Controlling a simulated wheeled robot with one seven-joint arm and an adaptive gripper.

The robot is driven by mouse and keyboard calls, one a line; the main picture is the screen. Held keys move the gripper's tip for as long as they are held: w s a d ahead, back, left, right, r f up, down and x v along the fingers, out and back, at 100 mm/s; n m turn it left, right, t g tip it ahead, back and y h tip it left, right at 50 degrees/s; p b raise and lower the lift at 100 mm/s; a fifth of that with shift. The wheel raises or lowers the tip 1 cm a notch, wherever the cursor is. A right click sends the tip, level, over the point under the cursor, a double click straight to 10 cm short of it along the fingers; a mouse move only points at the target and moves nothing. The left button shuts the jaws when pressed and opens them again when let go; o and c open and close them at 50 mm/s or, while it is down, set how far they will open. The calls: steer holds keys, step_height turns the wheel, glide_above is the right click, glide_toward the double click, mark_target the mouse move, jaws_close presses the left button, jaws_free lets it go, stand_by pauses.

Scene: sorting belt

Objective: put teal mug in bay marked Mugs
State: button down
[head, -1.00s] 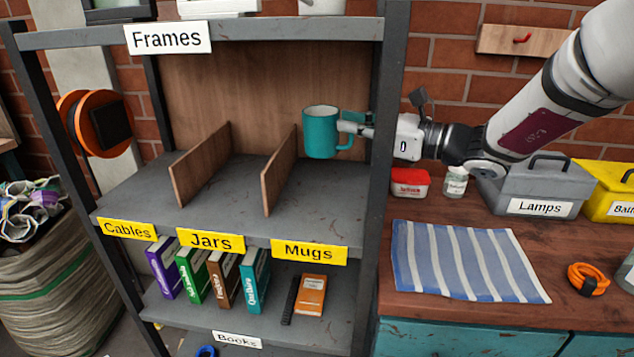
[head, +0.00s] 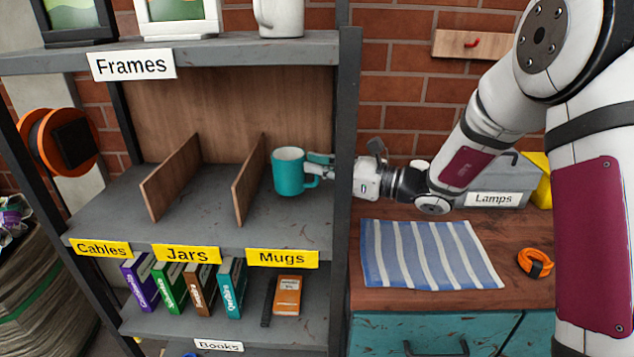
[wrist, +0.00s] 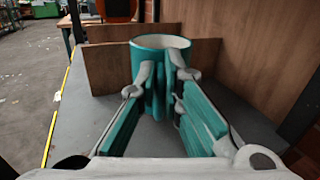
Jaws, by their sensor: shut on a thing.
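The teal mug (head: 288,172) is upright inside the right-hand bay, above the yellow Mugs label (head: 282,258). In the wrist view the mug (wrist: 150,60) stands between and just beyond the fingers, its rim upward. My gripper (head: 318,170) reaches in from the right past the shelf post and is shut on the mug's handle side. The gripper also shows in the wrist view (wrist: 162,85). The mug's base looks close to the grey shelf board (head: 290,215); I cannot tell whether it touches.
A wooden divider (head: 249,180) stands just left of the mug, with another divider (head: 172,177) further left. The dark shelf post (head: 343,130) stands right, in front of my wrist. A striped cloth (head: 430,253) lies on the workbench. The bay floor in front of the mug is clear.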

steer(key=shift+f, duration=1.65)
steer(key=shift+f+b, duration=0.1)
steer(key=shift+b, duration=0.25)
steer(key=c, duration=1.7)
jaws_free()
steer(key=p+v, duration=0.1)
steer(key=v, duration=1.1)
steer(key=shift+d, duration=0.2)
